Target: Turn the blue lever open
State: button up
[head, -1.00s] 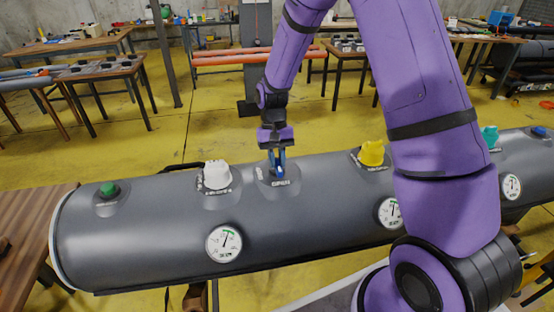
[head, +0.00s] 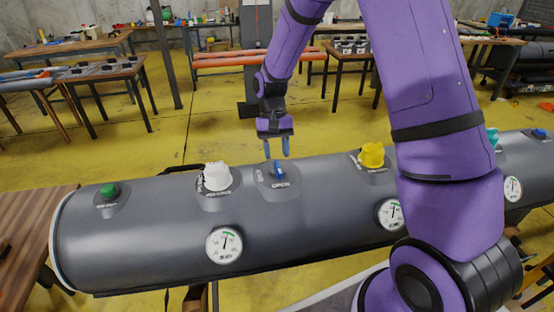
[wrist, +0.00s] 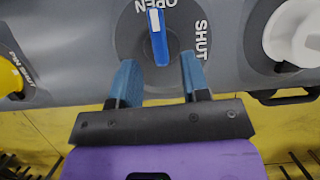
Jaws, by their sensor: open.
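My gripper (head: 278,150) is open and empty just above and behind the lever. In the wrist view my gripper (wrist: 154,75) has one blue finger on either side below the lever's near end, apart from it.
A white cap (head: 217,177) sits left of the lever and a yellow cap (head: 371,155) sits right. A green button (head: 109,191) is at the tube's left end. Gauges (head: 224,245) face front. My arm covers part of the tube at right.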

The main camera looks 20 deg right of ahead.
jog(key=v, duration=0.7)
jog(key=shift+r, duration=0.3)
jog(key=shift+w, duration=0.1)
jog(key=shift+r, duration=0.1)
jog(key=s+d+r+n+t, duration=0.1)
jog(key=s+r+t, duration=0.1)
jog(key=s+r, duration=0.55)
jog(key=s+d+r+t, duration=0.25)
jog(key=s+r, duration=0.35)
jog(key=r, duration=0.3)
jog(key=s+r+t, duration=0.2)
jog(key=s, duration=0.6)
jog(key=s+d+r+n+t, duration=0.1)
jog(key=s+r+t, duration=0.1)
jog(key=s, duration=0.6)
jog(key=shift+s+d+t+h, duration=0.25)
jog(key=shift+t+h, duration=0.15)
jog(key=shift+t, duration=0.25)
